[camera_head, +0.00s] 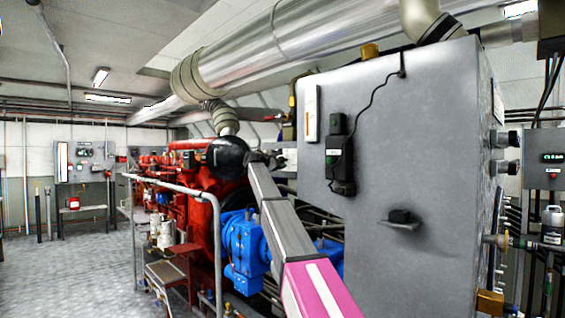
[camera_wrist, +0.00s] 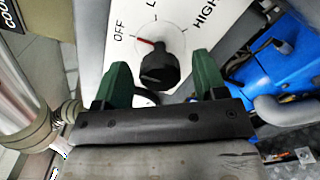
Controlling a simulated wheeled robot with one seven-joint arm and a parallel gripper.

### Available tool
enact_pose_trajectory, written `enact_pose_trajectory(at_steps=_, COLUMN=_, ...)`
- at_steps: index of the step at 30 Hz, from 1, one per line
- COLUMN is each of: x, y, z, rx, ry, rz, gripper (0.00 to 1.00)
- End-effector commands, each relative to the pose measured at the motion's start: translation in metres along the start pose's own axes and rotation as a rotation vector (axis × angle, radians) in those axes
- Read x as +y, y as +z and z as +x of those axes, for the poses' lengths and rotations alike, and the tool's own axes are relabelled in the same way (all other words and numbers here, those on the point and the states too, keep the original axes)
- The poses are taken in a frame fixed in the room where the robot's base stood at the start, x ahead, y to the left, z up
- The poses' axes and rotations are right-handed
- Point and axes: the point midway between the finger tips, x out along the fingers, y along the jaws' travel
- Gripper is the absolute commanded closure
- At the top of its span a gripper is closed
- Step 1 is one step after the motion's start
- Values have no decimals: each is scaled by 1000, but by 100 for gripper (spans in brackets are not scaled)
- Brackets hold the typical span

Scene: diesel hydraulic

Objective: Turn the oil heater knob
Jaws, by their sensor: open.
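The oil heater knob (camera_wrist: 158,68) is a black knob on a white label plate (camera_wrist: 175,25) in the wrist view. The plate carries the words OFF and HIGH and part of another marking. A red pointer beside the knob points towards OFF. My gripper (camera_wrist: 160,80) is open, with one green finger on each side of the knob's lower part in the picture. I cannot tell whether either finger touches it. In the head view my arm reaches away towards the engine, and the knob cannot be made out there.
A large grey cabinet (camera_head: 420,130) stands close on the right. A grey handrail (camera_head: 175,185) runs along the red engine (camera_head: 200,200) on the left. Blue machinery (camera_head: 243,245) lies beside my arm. The floor (camera_head: 80,265) at the left is clear.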

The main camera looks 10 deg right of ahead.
Motion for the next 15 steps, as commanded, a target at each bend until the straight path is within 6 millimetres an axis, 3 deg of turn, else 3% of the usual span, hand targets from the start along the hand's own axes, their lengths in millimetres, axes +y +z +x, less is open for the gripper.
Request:
enact_pose_trajectory(at_steps=5, x=1, y=0, z=19, rx=0, ry=0, rz=0, gripper=35)
enact_pose_trajectory(at_steps=13, x=0, y=0, z=21, rx=0, ry=0, rz=0, gripper=35)
enact_pose_trajectory(at_steps=14, x=0, y=0, z=21, rx=0, ry=0, rz=0, gripper=38)
enact_pose_trajectory(at_steps=15, x=0, y=0, z=21, rx=0, ry=0, rz=0, gripper=51)
